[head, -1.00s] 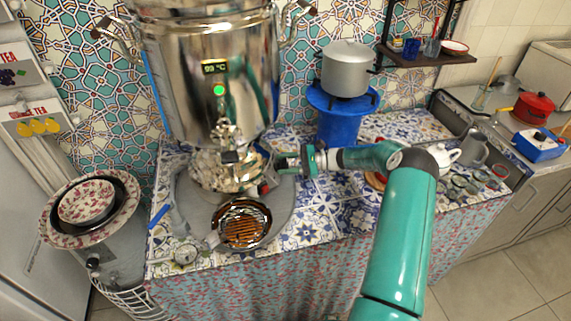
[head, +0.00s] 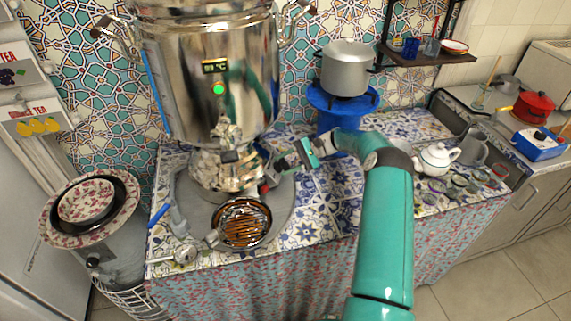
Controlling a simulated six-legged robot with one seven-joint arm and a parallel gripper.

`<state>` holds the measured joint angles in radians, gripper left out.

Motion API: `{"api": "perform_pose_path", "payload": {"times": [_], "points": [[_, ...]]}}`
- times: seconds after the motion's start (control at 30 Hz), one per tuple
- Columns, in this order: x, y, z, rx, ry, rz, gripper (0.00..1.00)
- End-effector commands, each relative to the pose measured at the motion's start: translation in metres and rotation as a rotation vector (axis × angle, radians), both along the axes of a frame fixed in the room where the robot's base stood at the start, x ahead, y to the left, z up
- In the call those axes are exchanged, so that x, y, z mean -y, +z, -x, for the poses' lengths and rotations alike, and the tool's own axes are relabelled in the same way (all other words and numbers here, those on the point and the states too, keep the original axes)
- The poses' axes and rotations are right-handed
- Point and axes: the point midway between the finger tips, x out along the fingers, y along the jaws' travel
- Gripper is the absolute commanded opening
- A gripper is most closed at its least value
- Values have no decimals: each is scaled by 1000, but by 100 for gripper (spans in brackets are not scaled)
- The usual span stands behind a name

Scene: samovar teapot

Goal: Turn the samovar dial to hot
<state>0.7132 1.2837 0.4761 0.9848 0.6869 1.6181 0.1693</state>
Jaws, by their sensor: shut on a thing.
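The silver samovar (head: 185,75) stands at the back left of the tiled table. A small display (head: 215,66) and a green light (head: 218,88) are on its front; the digits are too small to read surely. The dial (head: 269,181) is low at the right of the samovar's base, a small reddish and grey part mostly covered by my fingers. My gripper (head: 275,170) comes in from the right, slanted, and is shut on the dial. The exact angle of the dial and its markings cannot be made out.
A round brown grate (head: 241,224) lies just in front of the samovar. A grey pot (head: 347,67) on a blue stand (head: 338,108) is behind my arm. A white teapot (head: 436,158) and several glasses stand at the right. The patterned tabletop (head: 330,205) is bare near my arm.

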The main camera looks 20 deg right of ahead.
Motion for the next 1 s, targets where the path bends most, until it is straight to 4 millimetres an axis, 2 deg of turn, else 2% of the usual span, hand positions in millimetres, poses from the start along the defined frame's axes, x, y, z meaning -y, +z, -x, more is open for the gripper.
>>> {"api": "perform_pose_path", "payload": {"times": [0.33, 0.37, 0.47, 1.0], "points": [[1, 0, 0, 1, -1, 3, 19], [1, 0, 0, 1, -1, 3, 46], [1, 0, 0, 1, 0, 2, 64], [0, 2, 0, 2, 2, 1, 64]]}}
